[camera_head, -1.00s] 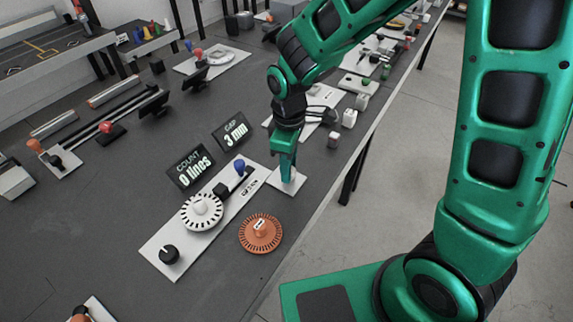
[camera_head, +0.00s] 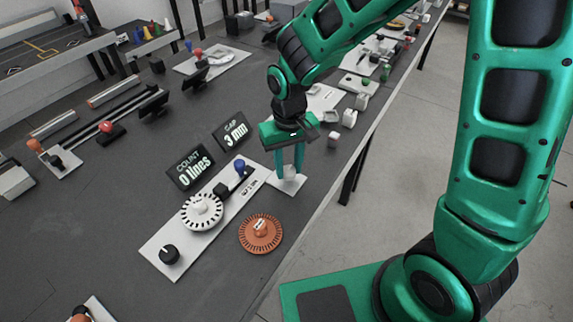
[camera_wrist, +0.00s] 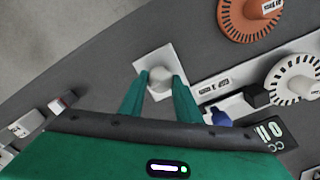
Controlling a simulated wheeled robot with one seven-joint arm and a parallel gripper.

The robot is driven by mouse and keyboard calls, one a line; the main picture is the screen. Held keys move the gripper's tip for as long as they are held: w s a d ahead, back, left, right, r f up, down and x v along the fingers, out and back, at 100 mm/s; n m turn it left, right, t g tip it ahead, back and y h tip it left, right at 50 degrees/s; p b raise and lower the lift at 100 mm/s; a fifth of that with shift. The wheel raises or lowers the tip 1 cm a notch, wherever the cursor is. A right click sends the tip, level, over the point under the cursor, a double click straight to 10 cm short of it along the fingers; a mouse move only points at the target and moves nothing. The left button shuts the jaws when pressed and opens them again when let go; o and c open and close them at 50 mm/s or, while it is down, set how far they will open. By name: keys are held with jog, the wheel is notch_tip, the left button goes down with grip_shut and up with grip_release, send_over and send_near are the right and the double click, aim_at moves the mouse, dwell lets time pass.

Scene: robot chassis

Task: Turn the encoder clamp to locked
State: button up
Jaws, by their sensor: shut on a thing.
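A small white plate (camera_head: 288,187) lies right of the encoder's long white plate. It carries a round pale knob (camera_wrist: 160,75), which I take for the clamp; its markings are not readable. My gripper (camera_head: 288,175) points down over the small plate, with its green fingers on either side of the knob, shut on it. In the wrist view my gripper (camera_wrist: 160,82) also has the knob between its fingertips. The encoder has a white slotted disc (camera_head: 202,211), a black sensor block (camera_head: 221,190) and a blue knob (camera_head: 239,166).
An orange slotted disc (camera_head: 261,233) lies in front of the encoder plate. A black knob (camera_head: 169,254) sits at that plate's near end. The count display (camera_head: 190,167) and gap display (camera_head: 231,134) stand behind. Small blocks (camera_head: 349,118) lie farther back near the table edge.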

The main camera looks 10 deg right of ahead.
aim_at(289, 168)
jog(key=shift+w+r+m, duration=0.1)
jog(key=shift+w+m, duration=0.15)
jog(key=shift+m, duration=0.65)
jog(key=o, duration=1.1)
jog(key=shift+c, duration=0.2)
jog(key=shift+s, duration=0.1)
notch_tip(289, 168, up, 11)
jog(key=shift+f, duration=0.2)
